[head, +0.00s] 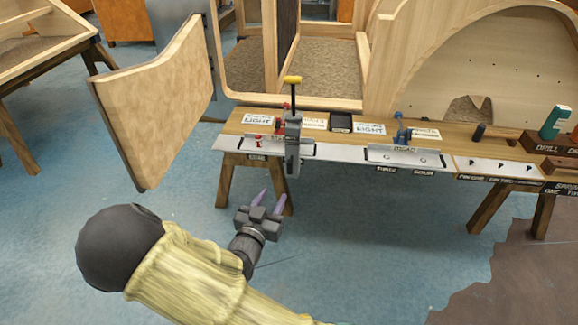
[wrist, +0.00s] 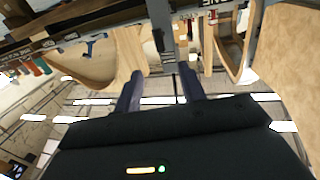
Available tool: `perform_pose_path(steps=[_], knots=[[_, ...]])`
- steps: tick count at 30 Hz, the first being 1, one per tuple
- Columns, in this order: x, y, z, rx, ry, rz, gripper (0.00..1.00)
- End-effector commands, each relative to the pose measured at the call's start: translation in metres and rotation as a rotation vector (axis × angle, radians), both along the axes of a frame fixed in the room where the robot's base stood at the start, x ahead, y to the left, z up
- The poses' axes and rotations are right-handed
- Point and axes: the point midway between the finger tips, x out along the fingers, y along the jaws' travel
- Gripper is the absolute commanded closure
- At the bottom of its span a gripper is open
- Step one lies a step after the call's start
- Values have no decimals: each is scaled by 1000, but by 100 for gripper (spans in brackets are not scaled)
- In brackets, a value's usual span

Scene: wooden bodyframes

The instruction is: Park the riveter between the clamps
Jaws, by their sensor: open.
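I cannot tell for certain which is the riveter and which are clamps. My gripper (head: 270,198) is open and empty, in front of and below the bench's left end. Its two fingers in the wrist view (wrist: 161,84) hold nothing between them.
The wooden bench (head: 225,190) carries metal plates, labels and holders. A large curved wooden panel (head: 155,95) stands left of the bench. Wooden frames rise behind.

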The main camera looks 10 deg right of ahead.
Motion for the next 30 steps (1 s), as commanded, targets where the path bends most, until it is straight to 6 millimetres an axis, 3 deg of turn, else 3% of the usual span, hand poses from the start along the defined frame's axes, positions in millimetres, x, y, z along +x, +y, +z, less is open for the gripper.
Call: perform_pose_path(steps=[21, 30], knots=[[108, -65, -1, -1, -1, 0, 60], [125, -75, 0, 1, 1, 0, 60]])
